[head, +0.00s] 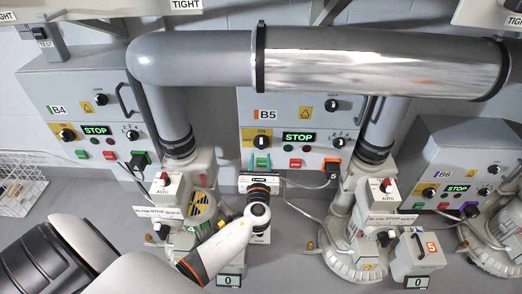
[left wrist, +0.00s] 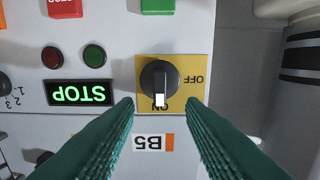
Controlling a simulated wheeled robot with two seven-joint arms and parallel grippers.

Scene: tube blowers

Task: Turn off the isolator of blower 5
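The isolator of blower 5 is a black rotary knob on a yellow plate (head: 256,137), at the left of the grey B5 panel (head: 284,100). In the left wrist view, which shows the panel upside down, the knob (left wrist: 160,76) has its white mark at the ON label, with OFF to the right. My left gripper (head: 262,163) is just below the knob in the head view. Its ribbed green fingers are open and empty, one on each side of the knob's line in the left wrist view (left wrist: 160,106). My right gripper is not in view.
A lit green STOP display (left wrist: 79,93) and red and green buttons sit near the isolator. A large pipe (head: 200,58) crosses above the panel. Panels B4 (head: 88,90) and B6 (head: 462,160) flank it, with similar isolators. Blowers stand below.

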